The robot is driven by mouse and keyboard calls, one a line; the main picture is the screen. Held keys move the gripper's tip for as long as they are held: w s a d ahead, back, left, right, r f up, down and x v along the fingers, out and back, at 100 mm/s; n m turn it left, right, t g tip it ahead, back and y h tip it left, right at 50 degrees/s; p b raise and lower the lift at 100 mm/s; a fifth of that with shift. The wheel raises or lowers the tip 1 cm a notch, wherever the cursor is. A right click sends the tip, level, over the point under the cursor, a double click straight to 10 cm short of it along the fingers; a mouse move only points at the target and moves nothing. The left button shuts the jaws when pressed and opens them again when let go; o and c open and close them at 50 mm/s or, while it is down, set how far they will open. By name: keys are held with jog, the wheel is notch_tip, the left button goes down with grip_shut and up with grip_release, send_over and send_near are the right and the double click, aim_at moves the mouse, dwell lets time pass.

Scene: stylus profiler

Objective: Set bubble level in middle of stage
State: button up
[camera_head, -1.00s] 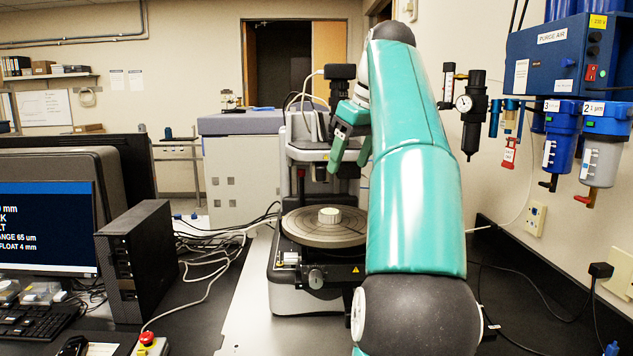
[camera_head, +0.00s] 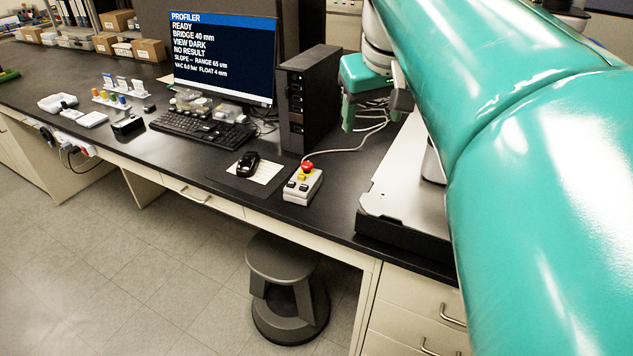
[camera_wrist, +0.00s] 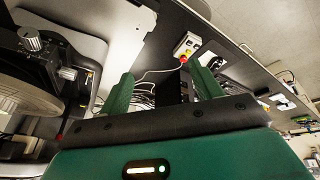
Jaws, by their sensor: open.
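My gripper (camera_head: 375,108) is open and empty in the head view, beside the computer tower and above the left end of the profiler's base plate. Its two green fingers also show spread apart in the wrist view (camera_wrist: 162,73), with nothing between them. The round stage (camera_wrist: 22,98) shows only in part at the left edge of the wrist view, apart from the fingers. The bubble level is not visible in either current view. One second ago a small pale round piece, likely the level, sat near the middle of the stage, released.
The black computer tower (camera_head: 305,100) stands close to my gripper. A control box with a red button (camera_head: 302,186), a mouse (camera_head: 247,164) and a keyboard (camera_head: 203,128) lie on the bench (camera_head: 120,75). A stool (camera_head: 285,285) stands below. The monitor (camera_head: 222,55) reads READY.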

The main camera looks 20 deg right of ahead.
jog(key=s+a+f, duration=0.3)
jog(key=a+f, duration=0.1)
jog(key=f, duration=0.2)
jog(key=s+a+f+t+y, duration=0.1)
jog(key=s+a+f, duration=0.3)
jog(key=f, duration=0.2)
jog(key=s+a+f+n, duration=0.1)
jog(key=s+a+f, duration=0.2)
jog(key=f, duration=0.3)
jog(key=shift+s+a+f+y, duration=0.3)
jog(key=shift+s+a+f, duration=0.05)
jog(key=shift+a, duration=0.05)
jog(key=shift+c, duration=0.2)
jog(key=c, duration=0.6)
jog(key=shift+o, duration=0.2)
jog(key=shift+s+d, duration=0.1)
